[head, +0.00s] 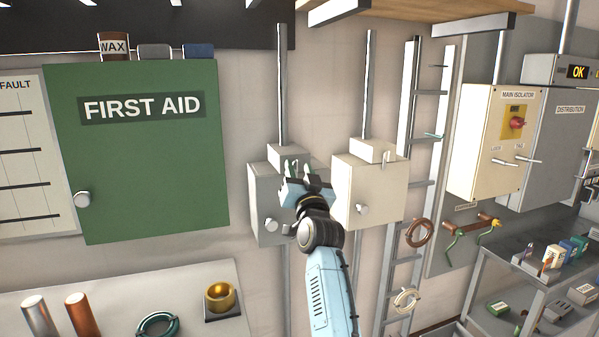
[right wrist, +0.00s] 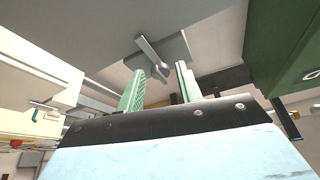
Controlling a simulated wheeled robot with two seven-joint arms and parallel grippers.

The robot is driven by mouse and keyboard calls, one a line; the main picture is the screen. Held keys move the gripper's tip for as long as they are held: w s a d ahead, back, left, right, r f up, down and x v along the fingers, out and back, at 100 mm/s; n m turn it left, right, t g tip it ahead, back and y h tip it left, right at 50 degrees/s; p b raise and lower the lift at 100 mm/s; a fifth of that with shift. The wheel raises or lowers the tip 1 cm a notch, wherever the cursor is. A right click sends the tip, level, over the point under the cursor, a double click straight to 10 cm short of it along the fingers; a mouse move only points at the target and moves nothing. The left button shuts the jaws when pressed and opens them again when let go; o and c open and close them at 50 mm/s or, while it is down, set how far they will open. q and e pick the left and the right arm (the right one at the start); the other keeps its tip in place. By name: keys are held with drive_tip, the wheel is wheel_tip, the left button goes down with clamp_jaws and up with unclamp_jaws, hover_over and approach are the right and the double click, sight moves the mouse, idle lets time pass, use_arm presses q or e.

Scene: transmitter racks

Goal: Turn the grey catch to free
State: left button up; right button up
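The grey catch (right wrist: 150,52) shows in the right wrist view as a small lever on a grey block, slanting toward a rounded end. In the head view it is hard to make out behind my gripper, at the small block (head: 287,153) above the grey box (head: 264,196). My right gripper (head: 302,172) is in front of that block. In the right wrist view its two pale green fingers (right wrist: 160,88) stand apart with a clear gap. The catch shows beyond and between their tips, and I see no grip on it. My left gripper is not in view.
A cream box (head: 372,190) with its own knob and small lever is close on the right. The green first aid cabinet (head: 140,150) is on the left. A bench (head: 150,285) with rods and rings lies below left. A ladder-like rack (head: 407,180) stands farther right.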

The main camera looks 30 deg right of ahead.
clamp_jaws()
